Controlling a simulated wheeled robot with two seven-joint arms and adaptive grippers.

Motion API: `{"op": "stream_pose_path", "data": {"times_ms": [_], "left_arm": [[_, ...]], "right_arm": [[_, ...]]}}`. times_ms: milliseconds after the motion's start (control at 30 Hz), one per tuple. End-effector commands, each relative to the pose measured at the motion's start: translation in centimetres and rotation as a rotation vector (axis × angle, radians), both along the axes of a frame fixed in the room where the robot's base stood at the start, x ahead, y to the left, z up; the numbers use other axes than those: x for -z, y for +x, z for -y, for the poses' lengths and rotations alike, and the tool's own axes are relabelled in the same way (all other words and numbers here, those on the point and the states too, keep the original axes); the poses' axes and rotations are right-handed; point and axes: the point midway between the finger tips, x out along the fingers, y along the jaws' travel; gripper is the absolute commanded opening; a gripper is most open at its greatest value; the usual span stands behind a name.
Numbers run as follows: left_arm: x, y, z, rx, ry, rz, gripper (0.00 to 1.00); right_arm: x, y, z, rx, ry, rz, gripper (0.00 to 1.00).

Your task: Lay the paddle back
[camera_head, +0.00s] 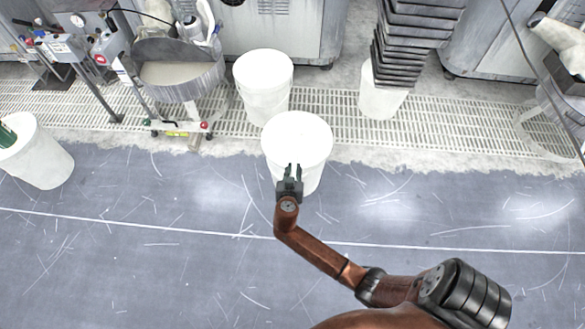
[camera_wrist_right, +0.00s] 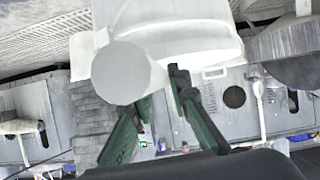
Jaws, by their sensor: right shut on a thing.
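My right gripper (camera_head: 293,168) is over the near edge of the front white bucket (camera_head: 297,135). Its fingertips also show in the right wrist view (camera_wrist_right: 162,88), closed in on a white round-ended piece (camera_wrist_right: 120,72) that looks like the paddle's handle. The rest of the paddle cannot be told apart from the white bucket behind it. In the head view the paddle does not stand out against the bucket's white top. I cannot tell whether it touches the bucket. My left gripper is not in view.
A second white bucket (camera_head: 263,85) stands just behind the front one. A stack of dark trays (camera_head: 410,40) rises from a white pail (camera_head: 381,100). Another bucket (camera_head: 38,155) with something green stands at far left. The blue-grey floor (camera_head: 130,260) is clear at the front left.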

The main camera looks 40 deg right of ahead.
Motion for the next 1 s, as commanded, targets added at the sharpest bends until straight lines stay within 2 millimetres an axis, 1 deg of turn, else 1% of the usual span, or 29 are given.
{"op": "stream_pose_path", "data": {"times_ms": [233,267,533,833,933,1000], "left_arm": [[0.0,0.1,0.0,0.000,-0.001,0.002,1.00],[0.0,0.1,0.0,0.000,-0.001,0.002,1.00],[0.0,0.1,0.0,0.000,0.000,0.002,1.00],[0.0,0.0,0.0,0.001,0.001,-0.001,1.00],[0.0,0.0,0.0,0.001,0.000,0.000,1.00],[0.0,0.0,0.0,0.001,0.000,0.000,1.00]], "right_arm": [[-0.1,0.1,0.0,-0.001,-0.001,0.002,0.00],[-0.1,0.1,0.0,-0.001,-0.001,0.002,0.18],[-0.1,0.0,0.0,0.000,-0.001,0.001,0.36],[0.0,-0.1,-0.1,0.000,0.001,-0.001,0.37],[-0.3,-0.5,-0.7,0.001,0.002,-0.001,0.37],[-0.7,-1.1,-1.4,-0.001,0.003,0.001,0.37]]}}
